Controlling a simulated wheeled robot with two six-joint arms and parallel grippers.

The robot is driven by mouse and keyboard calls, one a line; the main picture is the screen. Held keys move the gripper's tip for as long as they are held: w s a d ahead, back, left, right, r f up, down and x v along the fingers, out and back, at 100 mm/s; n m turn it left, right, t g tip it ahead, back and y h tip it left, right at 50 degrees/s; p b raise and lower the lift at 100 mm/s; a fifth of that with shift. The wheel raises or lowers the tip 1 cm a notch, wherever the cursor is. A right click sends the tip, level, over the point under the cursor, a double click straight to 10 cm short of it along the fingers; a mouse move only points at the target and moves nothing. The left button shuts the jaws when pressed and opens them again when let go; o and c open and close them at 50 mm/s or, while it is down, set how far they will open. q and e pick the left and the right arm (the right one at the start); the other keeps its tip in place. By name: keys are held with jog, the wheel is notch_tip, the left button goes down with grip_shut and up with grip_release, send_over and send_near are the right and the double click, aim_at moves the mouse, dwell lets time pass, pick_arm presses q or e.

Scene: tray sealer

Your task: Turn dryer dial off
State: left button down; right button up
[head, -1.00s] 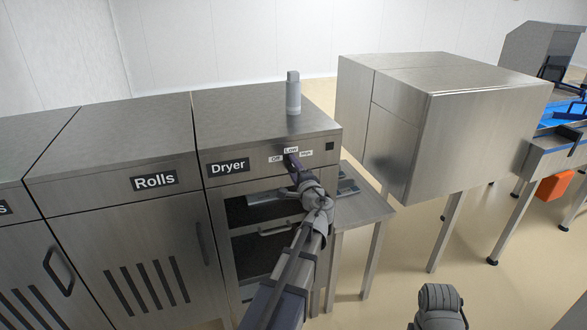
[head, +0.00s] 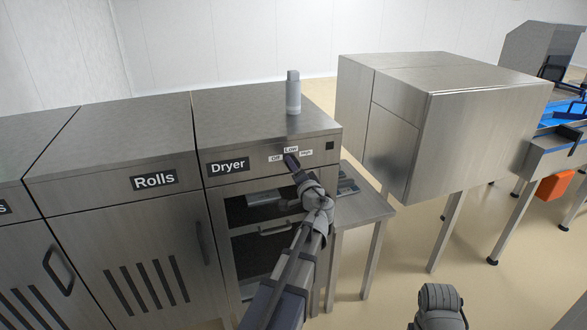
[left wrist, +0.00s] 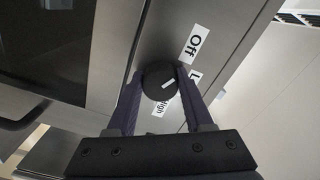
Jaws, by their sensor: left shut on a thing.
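The dryer (head: 265,110) is a steel cabinet with a "Dryer" label on its front panel. Its dial (left wrist: 158,78) is a round black knob with a white pointer mark, seen in the left wrist view. The labels Off (left wrist: 195,43), Low, partly covered by a finger, and High surround it. The mark points right, roughly toward Low. My left gripper (left wrist: 158,84) is shut on the dial, one finger on each side. In the head view my left gripper (head: 291,160) is at the panel below the Low label and hides the dial.
A grey bottle-like object (head: 293,93) stands on the dryer top. The Rolls cabinet (head: 110,160) adjoins on the left. A small steel table (head: 360,207) is right of the dryer, with a large steel machine (head: 480,125) beyond. Open floor lies between them.

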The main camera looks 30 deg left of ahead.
dwell(0.3)
pick_arm(q)
jog(key=shift+c, duration=1.4)
grip_release()
jog(key=v, duration=0.8)
jog(key=s+d+f+n+g+h+p, duration=0.2)
jog(key=s+d+f+g+h, duration=0.55)
jog(key=d+f, duration=0.65)
jog(key=s+d+f+m+g+h, duration=0.1)
jog(key=s+d+f+g+h, duration=0.1)
jog(key=s+d, duration=0.5)
jog(key=s+d+f+m+g+h, duration=0.2)
jog(key=s+d+f+h, duration=0.1)
jog(key=s+d, duration=0.4)
jog(key=d, duration=0.3)
jog(key=shift+s+d+p, duration=0.25)
jog(key=shift+s+p, duration=0.1)
jog(key=shift+s, duration=0.05)
